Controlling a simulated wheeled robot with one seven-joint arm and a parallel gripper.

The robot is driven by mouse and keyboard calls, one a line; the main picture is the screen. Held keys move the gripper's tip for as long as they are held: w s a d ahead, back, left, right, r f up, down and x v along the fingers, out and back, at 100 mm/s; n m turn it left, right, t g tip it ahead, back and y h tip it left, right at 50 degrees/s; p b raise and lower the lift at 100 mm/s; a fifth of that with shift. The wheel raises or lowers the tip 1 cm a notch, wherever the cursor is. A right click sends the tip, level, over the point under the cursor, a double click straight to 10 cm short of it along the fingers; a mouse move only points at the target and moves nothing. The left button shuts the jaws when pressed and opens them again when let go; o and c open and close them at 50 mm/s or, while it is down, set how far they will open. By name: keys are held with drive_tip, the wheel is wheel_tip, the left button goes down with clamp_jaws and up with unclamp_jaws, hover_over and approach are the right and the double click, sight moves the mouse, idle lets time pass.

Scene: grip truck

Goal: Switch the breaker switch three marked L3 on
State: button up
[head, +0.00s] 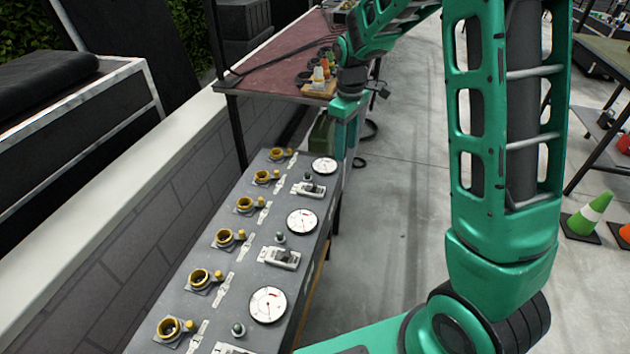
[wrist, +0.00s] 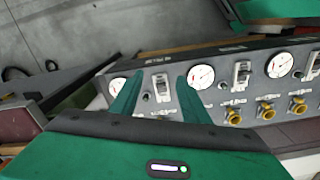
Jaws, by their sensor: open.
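A grey panel (head: 205,262) carries three breaker switches in a row, each beside a round white gauge. The far switch (head: 309,188) is nearest my gripper (head: 347,148). The middle switch (head: 281,257) and the near switch (head: 232,349) are closer to me; the near one is cut off by the frame. In the wrist view my open gripper (wrist: 161,80) has its two green fingers apart, with the end switch (wrist: 160,86) showing between them. I see no contact. The middle switch also shows there (wrist: 241,73). The L3 marking and the lever positions are not legible.
Yellow round sockets (head: 245,205) line the panel's left side. A red-topped table (head: 275,62) with small items stands beyond the panel. A low wall (head: 120,200) runs along the left. Concrete floor (head: 400,220) lies open to the right, with cones (head: 588,215) farther right.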

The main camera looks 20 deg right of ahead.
sight(316, 183)
drive_tip(key=w+a+f+n, duration=0.4)
drive_tip(key=w+a+f, duration=0.2)
drive_tip(key=a+f, duration=0.1)
wheel_tip(316, 183, down, 10)
drive_tip(key=shift+w+d+f, duration=0.1)
drive_tip(key=shift+d, duration=0.05)
drive_tip(key=c, duration=1.1)
